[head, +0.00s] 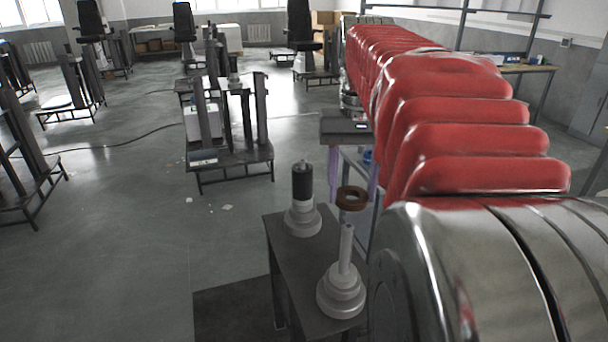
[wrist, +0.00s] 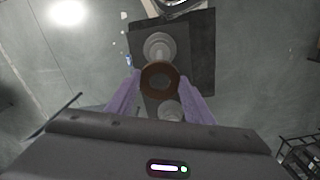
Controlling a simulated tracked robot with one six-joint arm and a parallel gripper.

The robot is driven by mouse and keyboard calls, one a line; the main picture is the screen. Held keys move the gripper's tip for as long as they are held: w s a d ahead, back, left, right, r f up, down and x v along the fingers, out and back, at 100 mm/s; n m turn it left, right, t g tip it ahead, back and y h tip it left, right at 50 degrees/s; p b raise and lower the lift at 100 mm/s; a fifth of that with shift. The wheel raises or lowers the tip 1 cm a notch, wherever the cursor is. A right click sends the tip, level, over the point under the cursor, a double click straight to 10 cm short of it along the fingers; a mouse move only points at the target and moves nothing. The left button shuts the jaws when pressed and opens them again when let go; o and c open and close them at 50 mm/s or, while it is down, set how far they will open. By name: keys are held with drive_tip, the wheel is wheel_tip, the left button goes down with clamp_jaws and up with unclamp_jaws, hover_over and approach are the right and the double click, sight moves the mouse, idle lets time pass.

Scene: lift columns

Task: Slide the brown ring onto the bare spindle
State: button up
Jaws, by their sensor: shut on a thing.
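The brown ring (head: 352,198) is held flat between the purple fingers of my gripper (head: 353,185), which is shut on it. It also shows in the wrist view (wrist: 160,80), between the fingertips, with its hole open. The bare spindle (head: 346,250) stands upright on a pale stepped base. In the head view the ring appears above and slightly right of its top, apart from it. In the wrist view a pale stepped base (wrist: 159,46) lies above the ring, and another is partly hidden below it.
A second spindle (head: 303,182) carries a dark sleeve and stands behind and left on the same dark stand (head: 286,250). My red-covered arm fills the right of the head view. More lift columns (head: 230,120) stand farther back. The floor at left is mostly open.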

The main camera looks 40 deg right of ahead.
hover_over(344, 272)
drive_tip(key=w, duration=0.1)
drive_tip(key=shift+d+f, duration=0.2)
drive_tip(key=shift+f, duration=1.05)
drive_tip(key=shift+d+f, duration=0.2)
drive_tip(key=shift+f, duration=1.05)
drive_tip(key=shift+s, duration=0.15)
drive_tip(key=shift+f, duration=0.15)
drive_tip(key=shift+f, duration=6.9)
drive_tip(key=o, duration=1.2)
drive_tip(key=shift+f, duration=0.1)
